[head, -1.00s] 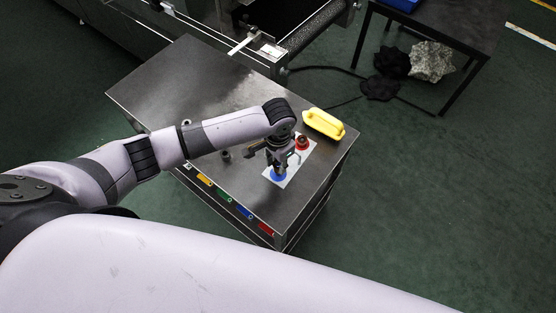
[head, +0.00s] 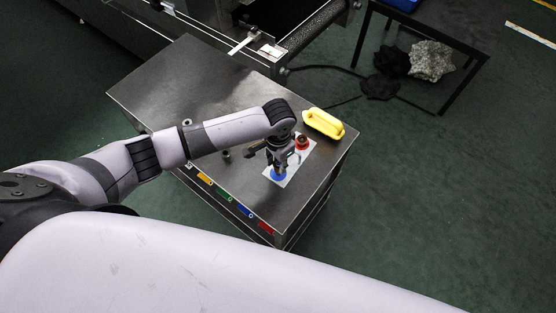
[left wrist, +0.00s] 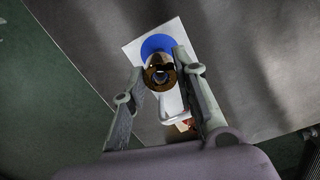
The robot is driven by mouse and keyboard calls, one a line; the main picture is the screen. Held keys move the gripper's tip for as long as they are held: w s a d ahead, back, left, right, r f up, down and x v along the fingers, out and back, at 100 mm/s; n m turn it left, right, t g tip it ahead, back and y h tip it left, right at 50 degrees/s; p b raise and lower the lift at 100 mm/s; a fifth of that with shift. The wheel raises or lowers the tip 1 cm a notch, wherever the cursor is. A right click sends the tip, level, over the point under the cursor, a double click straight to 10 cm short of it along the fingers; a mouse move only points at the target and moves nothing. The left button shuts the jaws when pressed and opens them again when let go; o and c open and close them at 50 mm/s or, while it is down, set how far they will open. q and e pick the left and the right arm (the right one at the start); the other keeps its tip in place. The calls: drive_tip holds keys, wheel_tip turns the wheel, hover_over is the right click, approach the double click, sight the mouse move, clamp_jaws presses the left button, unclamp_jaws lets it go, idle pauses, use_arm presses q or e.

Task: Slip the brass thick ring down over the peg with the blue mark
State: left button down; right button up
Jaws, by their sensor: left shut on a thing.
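My left gripper (head: 279,168) points down over the white plate (head: 293,172) near the cart's corner. In the left wrist view, its fingers (left wrist: 160,78) are shut on the brass thick ring (left wrist: 150,78). The ring is seen almost end-on, with a grey round shape inside its hole. The blue mark (left wrist: 155,44) is a round disc on the plate, partly covered by the ring and fingers; it also shows in the head view (head: 278,175). The blue-marked peg is mostly hidden, and I cannot tell whether the ring is around it or above it. My right gripper is out of view.
A red-marked peg (head: 302,142) stands on the same plate, close behind the gripper. A yellow handled block (head: 323,123) lies beyond it. Small dark round parts (head: 226,154) stand left of the gripper. The cart top (head: 170,85) is mostly clear at the far left.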

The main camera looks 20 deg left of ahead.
sight(278, 168)
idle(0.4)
use_arm(q)
drive_tip(key=shift+p, duration=0.4)
drive_tip(key=shift+f+b, duration=0.9)
drive_tip(key=shift+f, duration=0.9)
drive_tip(key=c, duration=1.2)
unclamp_jaws()
wheel_tip(278, 168, up, 12)
